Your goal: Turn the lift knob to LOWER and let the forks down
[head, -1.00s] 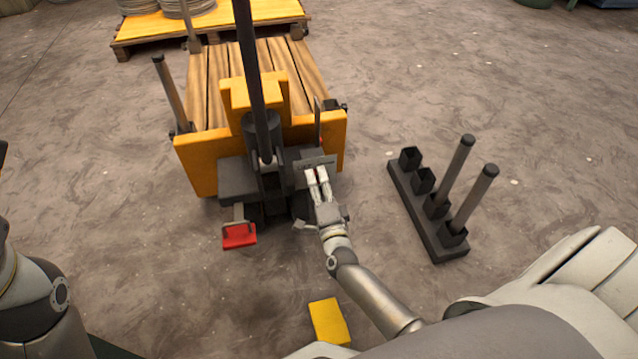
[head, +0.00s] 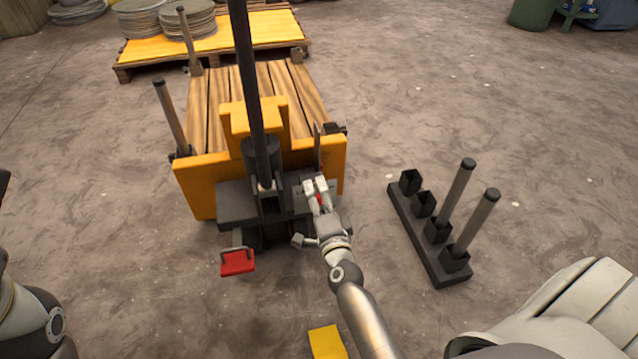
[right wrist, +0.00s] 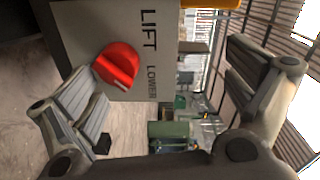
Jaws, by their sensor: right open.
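The red lift knob (right wrist: 117,65) sits on a grey panel (right wrist: 85,25) marked LIFT and LOWER in the right wrist view. Its pale pointer line slants toward the lower right of that picture. My right gripper (head: 315,185) is open at the panel on the right of the truck's mast; in its wrist view the open fingers (right wrist: 170,85) stand apart with the knob nearer the left finger. Some red of the knob (head: 320,200) shows between the fingers in the head view. The yellow truck (head: 195,180) carries wooden boards. The forks are hidden. My left gripper is out of view.
A red pedal (head: 237,263) sticks out at the truck's front left. A dark rack (head: 425,245) with two grey posts stands on the floor to the right. A yellow block (head: 326,342) lies near me. A pallet (head: 270,45) with stacked discs stands behind the truck.

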